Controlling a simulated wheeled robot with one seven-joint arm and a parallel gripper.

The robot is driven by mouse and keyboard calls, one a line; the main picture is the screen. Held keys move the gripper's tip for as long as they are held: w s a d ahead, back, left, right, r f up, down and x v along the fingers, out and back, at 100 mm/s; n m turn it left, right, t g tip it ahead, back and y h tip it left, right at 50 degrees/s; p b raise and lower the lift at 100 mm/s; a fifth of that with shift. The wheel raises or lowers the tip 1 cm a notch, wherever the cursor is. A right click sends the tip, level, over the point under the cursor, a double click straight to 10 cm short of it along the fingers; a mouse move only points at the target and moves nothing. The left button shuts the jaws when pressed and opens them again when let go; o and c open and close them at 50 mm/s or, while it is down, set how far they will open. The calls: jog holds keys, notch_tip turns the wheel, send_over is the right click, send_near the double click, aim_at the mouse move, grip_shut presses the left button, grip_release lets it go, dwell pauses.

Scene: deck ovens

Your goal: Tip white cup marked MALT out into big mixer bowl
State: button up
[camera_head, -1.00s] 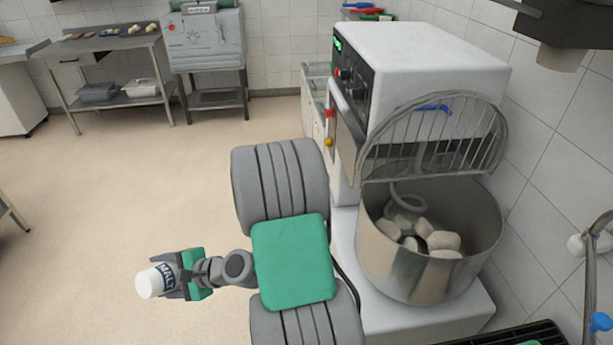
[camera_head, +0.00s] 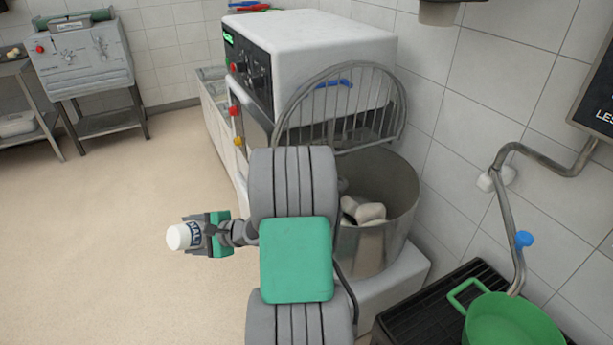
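The white cup marked MALT (camera_head: 181,237) is held sideways at the end of my gripper (camera_head: 203,235), over open floor at the left. Its white end points left and the dark lettering shows next to the fingers. My gripper looks shut on it. The big mixer bowl (camera_head: 402,205) is a steel bowl at the mixer's base, right of my arm and well apart from the cup. Pale lumps lie in it. My arm hides the bowl's left part. The wire guard (camera_head: 345,108) stands raised above the bowl.
The mixer body (camera_head: 310,45) stands behind the bowl against the tiled wall. A bent pipe with a blue valve handle (camera_head: 524,240) runs along the wall. The floor at left is clear.

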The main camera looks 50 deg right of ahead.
jog(key=s+d+f+m+h+b, duration=0.1)
jog(key=s+d+m+h+b, duration=0.15)
jog(key=d, duration=0.75)
jog(key=s+d+m+h+b, duration=0.15)
jog(key=d+b, duration=0.25)
jog(key=d, duration=0.5)
jog(key=s+d+f+m+h+b, duration=0.1)
jog(key=d+m+h+b, duration=0.2)
jog(key=d, duration=0.7)
jog(key=s+d+r+m+g+h+b, duration=0.25)
jog(key=s+d+m+h+b, duration=0.2)
jog(key=s+d, duration=0.55)
jog(key=s+d+r+m+g+h+b, duration=0.25)
jog(key=s+d+b, duration=0.35)
jog(key=s+d, duration=0.45)
jog(key=w+r+n+g+h+p, duration=0.4)
jog(key=r+n+g+h+p, duration=0.2)
jog(key=n+g+p, duration=0.6)
jog(key=n+p, duration=0.2)
jog(key=shift+w+d+r+n+g, duration=0.2)
jog(key=shift+d+r+n+g, duration=0.05)
jog(key=shift+d+n+g, duration=0.1)
